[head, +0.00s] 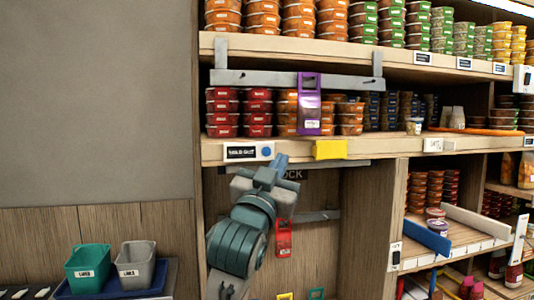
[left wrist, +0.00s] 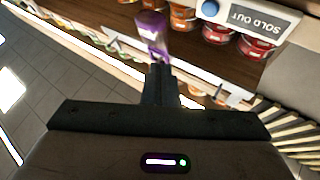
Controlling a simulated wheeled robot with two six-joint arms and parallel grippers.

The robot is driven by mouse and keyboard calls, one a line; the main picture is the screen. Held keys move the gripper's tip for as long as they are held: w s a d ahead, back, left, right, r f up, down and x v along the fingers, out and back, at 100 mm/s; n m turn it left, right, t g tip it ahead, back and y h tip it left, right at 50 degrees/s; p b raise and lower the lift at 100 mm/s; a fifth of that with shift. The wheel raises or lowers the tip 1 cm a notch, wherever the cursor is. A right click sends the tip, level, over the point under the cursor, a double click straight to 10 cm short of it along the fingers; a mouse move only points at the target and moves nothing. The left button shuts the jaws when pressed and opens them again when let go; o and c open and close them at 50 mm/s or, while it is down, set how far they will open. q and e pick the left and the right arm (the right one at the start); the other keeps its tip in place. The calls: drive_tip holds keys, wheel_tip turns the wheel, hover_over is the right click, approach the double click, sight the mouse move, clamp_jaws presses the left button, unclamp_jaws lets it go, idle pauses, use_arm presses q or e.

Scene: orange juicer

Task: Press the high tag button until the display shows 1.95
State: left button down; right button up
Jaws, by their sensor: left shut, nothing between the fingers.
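A pale tag (head: 233,153) with a dark display is fixed to the shelf edge, left of a yellow card. Its round blue button (head: 266,152) is at the right of the display. In the left wrist view the tag (left wrist: 292,15) reads "SOLD OUT" upside down, with the blue button (left wrist: 210,8) beside it. No number shows on it. My left gripper (head: 281,159) is shut and empty, its tips just right of and slightly below the button in the head view. In the left wrist view its fingers (left wrist: 160,72) appear apart from the button. My right gripper is not in view.
A purple holder (head: 309,108) hangs from the grey rail (head: 300,80) above the shelf. A yellow card (head: 330,149) sits on the shelf edge right of my gripper. A red holder (head: 284,238) hangs below. Red and orange tubs (head: 222,112) stand behind the tag.

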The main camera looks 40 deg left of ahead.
sight(266, 152)
use_arm(q)
drive_tip(key=shift+w+a+b, duration=0.75)
drive_tip(key=shift+w+a, duration=0.65)
drive_tip(key=shift+a, duration=0.25)
drive_tip(key=shift+w+a+b, duration=0.7)
drive_tip(key=shift+w+a, duration=0.7)
drive_tip(key=shift+a, duration=0.25)
drive_tip(key=shift+a, duration=0.1)
drive_tip(key=shift+w+a, duration=0.25)
drive_tip(key=shift+w+a, duration=0.25)
drive_tip(key=shift+a, duration=0.05)
idle(0.3)
drive_tip(key=shift+d, duration=0.15)
drive_tip(key=shift+s+d, duration=0.5)
idle(0.3)
